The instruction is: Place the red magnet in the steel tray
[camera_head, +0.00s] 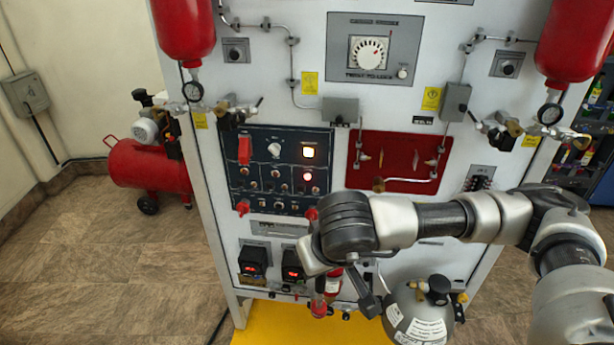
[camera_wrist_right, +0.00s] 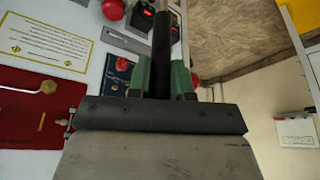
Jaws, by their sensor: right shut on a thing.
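My right gripper (camera_wrist_right: 162,80) is shut on a long dark bar (camera_wrist_right: 162,40), which stands between the two green finger pads and points away from the palm in the right wrist view. No red shows on the bar itself. In the head view my right arm reaches in from the right, across the lower part of the panel, and its fingertips cannot be made out. I cannot pick out the red magnet or the steel tray for certain in either view. My left gripper is not in view.
A white trainer panel (camera_head: 290,110) fills the middle, with a blue control board (camera_head: 265,160), a red tool board (camera_head: 400,150) and two red cylinders at the top. A grey cylinder (camera_head: 420,318) stands below my arm. A red compressor (camera_head: 150,165) is at left.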

